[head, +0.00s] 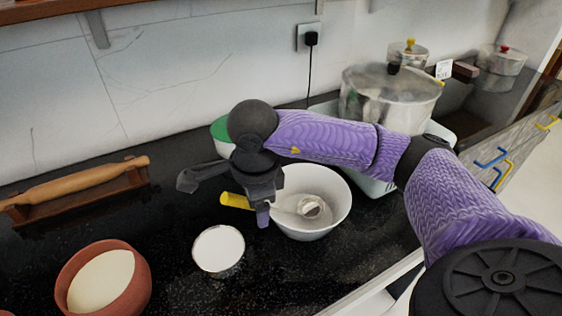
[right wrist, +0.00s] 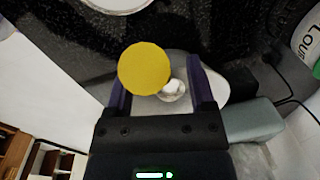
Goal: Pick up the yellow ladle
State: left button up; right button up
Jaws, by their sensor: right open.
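The yellow ladle's handle (head: 236,200) sticks out left over the rim of a white bowl (head: 335,215). Its round metal scoop (head: 310,207) rests inside the bowl. My right gripper (head: 264,207) is at the bowl's left rim, over the ladle's shaft, and hides part of it. In the right wrist view the round yellow handle end (right wrist: 145,69) faces the camera, in the gap between the open fingers (right wrist: 160,85) and nearer the left one. The scoop (right wrist: 172,90) shows behind it. Contact with the fingers cannot be told. My left gripper is out of view.
A small white-filled cup (head: 218,249) stands left of the bowl. A clay pot (head: 142,285) is at front left, a rolling pin (head: 80,183) on a stand behind it. A large steel pot (head: 390,97) stands behind my right arm. Dark counter between is clear.

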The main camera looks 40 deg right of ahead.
jog(key=shift+f, duration=0.6)
jog(key=shift+r, duration=0.2)
jog(key=shift+c, duration=0.4)
grip_shut()
notch_tip(320, 180, up, 10)
jog(key=p, duration=0.3)
jog(key=shift+w+f+p, duration=0.1)
jog(key=shift+f+p, duration=0.15)
jog(key=shift+p, duration=0.15)
jog(key=shift+r, duration=0.25)
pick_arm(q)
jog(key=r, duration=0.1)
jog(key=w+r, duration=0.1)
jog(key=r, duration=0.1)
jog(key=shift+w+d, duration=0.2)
